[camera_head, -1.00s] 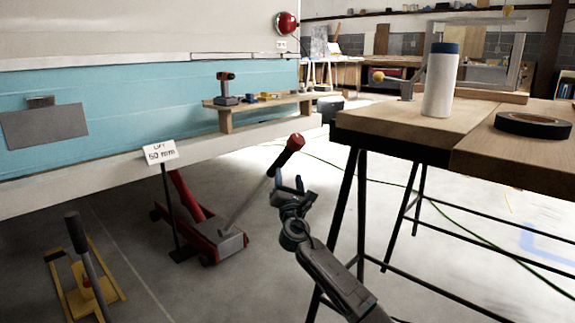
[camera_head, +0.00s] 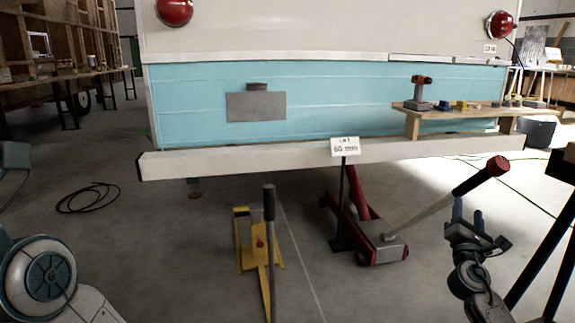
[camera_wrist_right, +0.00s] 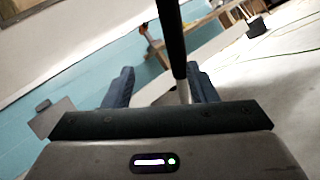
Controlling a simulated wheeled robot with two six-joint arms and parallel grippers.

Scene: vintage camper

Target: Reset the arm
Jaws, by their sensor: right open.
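My right gripper (camera_head: 467,212) is open, with its two blue-grey fingers pointing up, just right of the red floor jack (camera_head: 385,250). The jack's long handle (camera_head: 470,182) slants up to the right to a red knob, close to the gripper in the head view. In the right wrist view the dark handle (camera_wrist_right: 171,38) shows between the open fingers (camera_wrist_right: 162,87); I cannot tell whether it touches them. The fingers are not closed on it. Part of my left arm shows at the lower left; its gripper is out of view.
A small sign (camera_head: 345,146) on a post stands beside the jack. A yellow jack (camera_head: 277,262) with an upright grey lever is left of it. The camper's white bumper (camera_head: 250,160) runs behind. A shelf (camera_head: 455,114) holds a drill. Dark table legs (camera_head: 563,245) stand at the right.

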